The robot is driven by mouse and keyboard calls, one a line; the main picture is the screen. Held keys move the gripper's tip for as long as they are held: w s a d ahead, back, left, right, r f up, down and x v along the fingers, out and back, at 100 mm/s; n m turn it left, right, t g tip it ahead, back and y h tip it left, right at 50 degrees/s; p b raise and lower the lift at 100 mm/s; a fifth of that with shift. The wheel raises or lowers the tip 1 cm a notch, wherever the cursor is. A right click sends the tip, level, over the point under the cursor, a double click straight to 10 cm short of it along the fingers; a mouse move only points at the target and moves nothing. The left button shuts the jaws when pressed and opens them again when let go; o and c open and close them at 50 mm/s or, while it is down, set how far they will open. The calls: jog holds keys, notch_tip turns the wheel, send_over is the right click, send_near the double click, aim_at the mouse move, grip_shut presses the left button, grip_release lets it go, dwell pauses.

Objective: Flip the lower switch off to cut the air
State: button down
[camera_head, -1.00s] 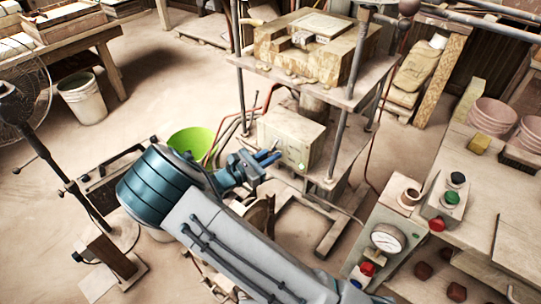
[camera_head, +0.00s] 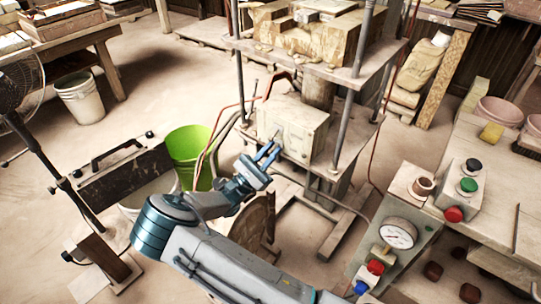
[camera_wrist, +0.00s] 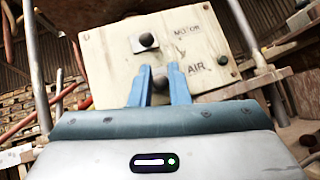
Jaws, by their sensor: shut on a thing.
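The switch box (camera_head: 310,128) is a pale, worn box on the lower shelf of the press. In the wrist view its face (camera_wrist: 207,50) carries an upper switch with a dark round knob (camera_wrist: 147,41), near the word MOTOR. The lower switch (camera_wrist: 160,83), also dark-knobbed, is beside the word AIR. My gripper (camera_head: 268,155) is at the box front. Its two blue fingers are shut on the lower switch, one on each side of the knob. The fingers partly hide this switch, and I cannot tell which way its lever points.
The press posts (camera_head: 345,110) stand around the box. A green bucket (camera_head: 187,152) and hoses are to the left. At the right, a control panel with a gauge (camera_head: 398,233) and coloured buttons stands by a bench. A fan stand (camera_head: 60,175) is at far left.

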jog(key=shift+f+m+h+b, duration=0.25)
jog(key=shift+m+h+b, duration=0.15)
jog(key=shift+h, duration=0.3)
jog(key=c, duration=1.7)
grip_release()
jog(key=shift+w, duration=0.1)
jog(key=b+v, duration=0.1)
jog(key=v, duration=1.2)
jog(key=shift+a+f, duration=0.25)
jog(key=shift+a, duration=0.05)
